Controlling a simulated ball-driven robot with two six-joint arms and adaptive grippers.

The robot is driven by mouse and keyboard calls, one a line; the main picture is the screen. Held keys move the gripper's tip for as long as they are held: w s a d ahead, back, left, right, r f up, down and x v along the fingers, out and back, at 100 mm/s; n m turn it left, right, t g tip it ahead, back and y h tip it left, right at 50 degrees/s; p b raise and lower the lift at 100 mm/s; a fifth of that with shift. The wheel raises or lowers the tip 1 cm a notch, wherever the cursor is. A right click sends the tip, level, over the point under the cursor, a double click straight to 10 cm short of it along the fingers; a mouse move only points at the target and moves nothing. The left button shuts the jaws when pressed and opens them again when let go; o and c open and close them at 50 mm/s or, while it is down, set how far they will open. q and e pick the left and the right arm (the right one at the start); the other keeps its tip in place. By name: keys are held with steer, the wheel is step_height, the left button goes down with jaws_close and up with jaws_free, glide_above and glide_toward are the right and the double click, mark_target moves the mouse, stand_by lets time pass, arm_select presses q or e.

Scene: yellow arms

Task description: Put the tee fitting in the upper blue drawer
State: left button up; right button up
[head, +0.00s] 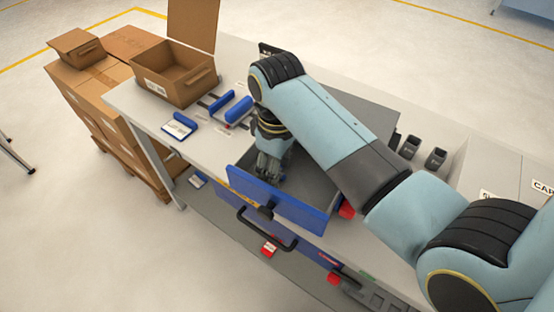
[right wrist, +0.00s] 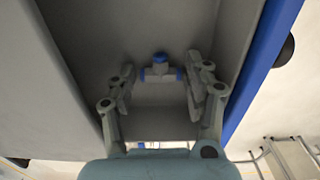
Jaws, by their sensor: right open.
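The upper blue drawer (head: 290,206) is pulled open in the head view. Its blue front also runs along the right side of the right wrist view (right wrist: 262,75). My right gripper (head: 268,176) reaches down into the left part of the open drawer. In the right wrist view its fingers (right wrist: 160,86) are open, one on each side of the tee fitting. The tee fitting (right wrist: 160,70) is grey with blue ends and appears to lie on the drawer's grey floor, with gaps to both fingers. It is hidden in the head view. My left gripper is not in view.
An open cardboard box (head: 178,82) stands at the worktop's far left. Blue-and-white items (head: 232,108) lie between it and the drawer. Two small dark bins (head: 435,158) stand right of my arm.

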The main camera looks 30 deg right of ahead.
step_height(320, 180, up, 12)
steer(key=shift+b, duration=0.35)
stand_by(0.5)
